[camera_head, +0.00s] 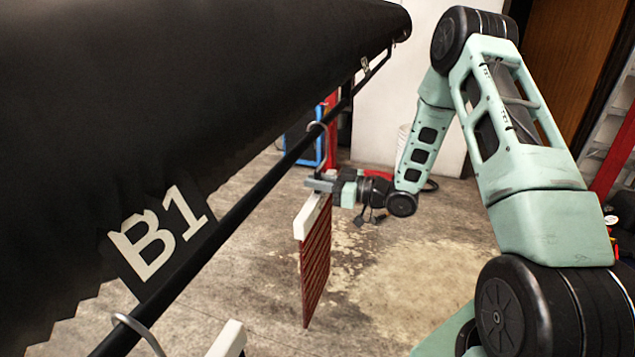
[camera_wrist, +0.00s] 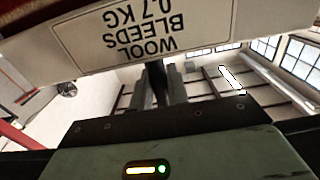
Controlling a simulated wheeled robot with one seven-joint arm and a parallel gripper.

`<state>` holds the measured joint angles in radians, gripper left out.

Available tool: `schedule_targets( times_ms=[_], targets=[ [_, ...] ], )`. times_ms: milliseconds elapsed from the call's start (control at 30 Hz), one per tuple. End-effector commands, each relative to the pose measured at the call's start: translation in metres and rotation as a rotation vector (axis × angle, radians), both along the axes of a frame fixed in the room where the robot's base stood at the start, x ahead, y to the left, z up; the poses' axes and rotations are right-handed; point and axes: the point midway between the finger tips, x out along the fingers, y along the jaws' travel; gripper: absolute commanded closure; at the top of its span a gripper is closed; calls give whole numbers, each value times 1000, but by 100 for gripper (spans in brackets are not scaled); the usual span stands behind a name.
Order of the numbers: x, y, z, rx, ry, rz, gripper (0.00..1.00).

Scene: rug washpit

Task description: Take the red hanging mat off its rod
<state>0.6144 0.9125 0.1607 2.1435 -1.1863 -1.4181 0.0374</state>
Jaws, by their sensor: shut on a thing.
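The red mat (camera_head: 315,262) hangs below a white hanger bar (camera_head: 308,218). A metal hook (camera_head: 323,148) rises from the bar to the black rod (camera_head: 262,178), and its curved top appears to be over the rod. My gripper (camera_head: 318,184) is shut on the hanger, at the foot of the hook just above the bar. In the wrist view my gripper's fingers (camera_wrist: 160,85) are close together, partly hidden by the white bar (camera_wrist: 210,35), which carries an upside-down label reading "WOOL BLEEDS 0.7 KG". The exact contact is hidden there.
A large black rolled sheet marked B1 (camera_head: 160,235) fills the left beside the rod. Another white hanger bar (camera_head: 228,340) with a hook (camera_head: 140,330) is at the near end. The concrete floor (camera_head: 390,260) right of the mat is clear. A blue object (camera_head: 300,145) stands behind.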

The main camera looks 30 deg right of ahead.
Motion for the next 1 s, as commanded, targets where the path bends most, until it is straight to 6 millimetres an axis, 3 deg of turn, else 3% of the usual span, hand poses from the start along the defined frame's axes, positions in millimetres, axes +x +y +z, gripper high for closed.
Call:
schedule_targets(
  times_ms=[633,1000],
  targets=[
    [0,0,39,0,-2,0,100],
    [0,0,42,0,-2,0,100]
  ],
)
